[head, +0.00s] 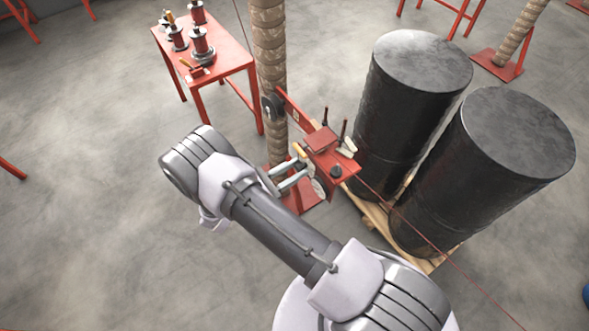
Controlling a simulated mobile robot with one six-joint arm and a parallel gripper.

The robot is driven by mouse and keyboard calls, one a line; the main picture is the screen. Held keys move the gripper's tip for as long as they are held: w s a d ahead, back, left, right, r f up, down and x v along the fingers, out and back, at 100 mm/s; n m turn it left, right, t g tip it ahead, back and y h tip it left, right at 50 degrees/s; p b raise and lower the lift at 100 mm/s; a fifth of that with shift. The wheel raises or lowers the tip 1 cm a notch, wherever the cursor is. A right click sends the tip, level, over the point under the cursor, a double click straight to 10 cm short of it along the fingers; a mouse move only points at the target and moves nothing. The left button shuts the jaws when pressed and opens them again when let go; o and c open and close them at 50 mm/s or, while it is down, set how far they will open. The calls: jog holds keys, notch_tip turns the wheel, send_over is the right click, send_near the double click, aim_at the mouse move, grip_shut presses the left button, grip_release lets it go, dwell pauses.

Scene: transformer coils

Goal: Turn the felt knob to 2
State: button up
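A small red stand (322,148) is fixed beside the rope-wrapped post. A dark round knob (336,172) sits on its front corner, near where a thin red wire leaves it; it looks like the felt knob, but its marks are too small to read. My gripper (300,169) is at the left side of the stand, left of the knob and apart from it. Its two pale fingers look spread with nothing visible between them. The fingertips are close to the stand's edge; whether they touch it I cannot tell.
Two black drums (413,100) stand on a wooden pallet (377,217) right of the stand. The rope-wrapped post (269,60) rises behind it. A red table (228,50) with several coils is at the upper left. The thin wire (440,251) runs to the lower right.

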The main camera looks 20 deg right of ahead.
grip_shut()
jog(key=m+b, duration=0.1)
jog(key=m, duration=0.3)
jog(key=shift+m, duration=0.4)
jog(key=m+b, duration=0.1)
jog(key=m, duration=0.3)
jog(key=shift+s+f, duration=0.1)
jog(key=m+b, duration=0.1)
jog(key=m, duration=0.4)
jog(key=shift+f+m, duration=0.1)
jog(key=shift+m, duration=0.3)
jog(key=m+b, duration=0.2)
jog(key=m, duration=0.3)
